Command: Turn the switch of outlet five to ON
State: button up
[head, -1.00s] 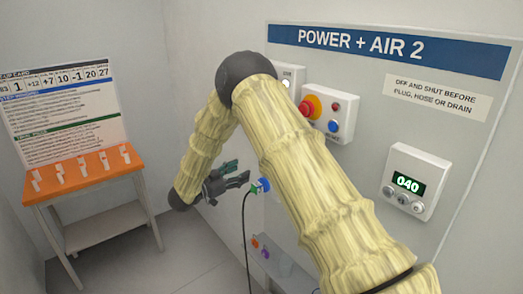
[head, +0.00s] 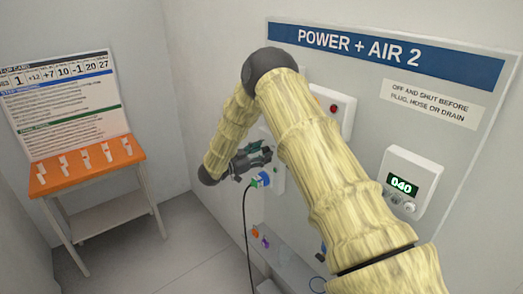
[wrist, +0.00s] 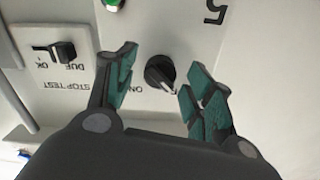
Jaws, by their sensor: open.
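The outlet five switch is a black round knob (wrist: 160,73) on a pale panel in the wrist view, with a large "5" above and to its right. Its white pointer mark points down and right in that view, away from the "ON" lettering at its lower left. Another label beside the right finger is mostly covered. My gripper (wrist: 161,64) is open, its teal-padded fingers on either side of the knob, with no clear contact showing.
A second black switch (wrist: 62,51), near "STOP TEST" lettering, is left of the knob. A green light (wrist: 114,3) is at the wrist view's top edge. A black cable (head: 246,225) hangs from the plug. A display box (head: 408,183) reads 040. An orange-topped table (head: 85,170) stands left.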

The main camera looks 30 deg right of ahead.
jog(key=shift+d, duration=0.2)
jog(key=c, duration=1)
